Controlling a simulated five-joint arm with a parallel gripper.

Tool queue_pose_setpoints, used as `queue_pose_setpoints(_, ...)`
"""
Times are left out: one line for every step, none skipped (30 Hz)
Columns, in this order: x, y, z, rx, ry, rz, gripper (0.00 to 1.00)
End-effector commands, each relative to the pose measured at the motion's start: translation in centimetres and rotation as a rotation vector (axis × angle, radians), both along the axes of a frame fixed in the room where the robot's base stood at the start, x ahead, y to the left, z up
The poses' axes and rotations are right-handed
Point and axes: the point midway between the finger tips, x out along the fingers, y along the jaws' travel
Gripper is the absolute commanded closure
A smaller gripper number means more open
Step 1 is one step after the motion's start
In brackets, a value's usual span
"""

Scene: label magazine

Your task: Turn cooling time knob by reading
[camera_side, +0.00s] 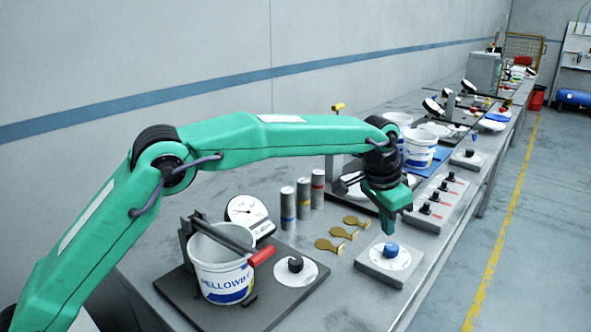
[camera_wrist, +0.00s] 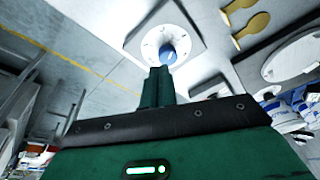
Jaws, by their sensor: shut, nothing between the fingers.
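A blue knob (camera_side: 391,249) sits on a round white dial (camera_side: 400,258) on a grey block near the table's front edge in the side view. My green gripper (camera_side: 389,231) is shut and empty, pointing down just above the blue knob. In the wrist view the shut fingers (camera_wrist: 159,72) end right beside the blue knob (camera_wrist: 168,54), on its white dial (camera_wrist: 153,43). I cannot tell whether they touch it. A gauge (camera_side: 248,212) with a white face stands behind the white bucket. A black knob (camera_side: 295,264) on another white dial stands left of the blue one. The dial markings are too small to read.
A white bucket (camera_side: 221,267) with a red-handled clamp stands at the left on a dark plate. A grey block with several black knobs (camera_side: 434,197) is to the right.

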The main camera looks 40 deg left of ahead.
Motion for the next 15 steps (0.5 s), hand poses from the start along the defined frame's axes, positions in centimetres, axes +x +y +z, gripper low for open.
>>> queue_pose_setpoints(0.0,0.0,-0.4,0.001,0.002,0.000,1.00)
queue_pose_setpoints(0.0,0.0,-0.6,0.000,0.001,0.000,1.00)
queue_pose_setpoints(0.0,0.0,-0.8,0.000,0.001,0.000,1.00)
queue_pose_setpoints(0.0,0.0,-1.1,0.000,0.001,0.000,1.00)
queue_pose_setpoints(0.0,0.0,-1.3,0.001,0.002,0.000,1.00)
queue_pose_setpoints(-0.1,0.0,-1.7,0.001,0.002,0.000,1.00)
queue_pose_setpoints(0.0,0.0,-2.0,0.000,0.001,0.000,1.00)
queue_pose_setpoints(0.0,0.0,-2.2,0.000,0.001,0.000,1.00)
queue_pose_setpoints(0.0,0.0,-2.6,0.001,0.002,0.000,1.00)
queue_pose_setpoints(-0.1,0.0,-2.9,0.001,0.002,0.000,1.00)
queue_pose_setpoints(0.0,0.0,-3.2,0.000,0.001,0.000,1.00)
queue_pose_setpoints(-0.1,0.0,-3.6,0.000,0.001,0.000,1.00)
queue_pose_setpoints(0.0,0.0,-3.9,0.001,0.002,0.000,1.00)
queue_pose_setpoints(0.0,0.0,-4.2,0.001,0.002,0.000,1.00)
queue_pose_setpoints(0.0,0.0,-4.6,0.000,0.001,0.000,1.00)
